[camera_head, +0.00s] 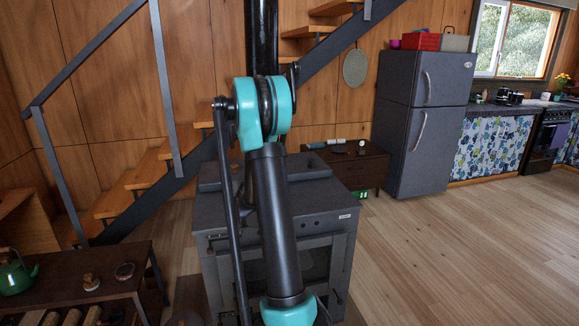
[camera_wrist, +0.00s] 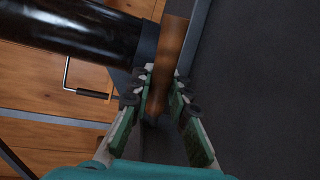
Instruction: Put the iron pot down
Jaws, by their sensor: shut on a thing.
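In the wrist view my gripper (camera_wrist: 164,80) is shut on a brown, handle-like piece (camera_wrist: 173,45) that runs up between its fingertips. It looks like the iron pot's handle, but no pot body can be made out in either view. A dark grey flat surface fills the right of the wrist view, apparently the stove top. In the head view my arm hides the gripper and whatever it holds. The dark grey stove (camera_head: 338,222) stands directly behind my arm, its top partly covered by the arm.
A black stovepipe (camera_wrist: 75,30) rises near the gripper, and also shows in the head view (camera_head: 262,40). A low table (camera_head: 75,285) with a green kettle (camera_head: 17,275) is at left. A wooden cabinet (camera_head: 350,165) and fridge (camera_head: 418,120) stand behind. The right floor is clear.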

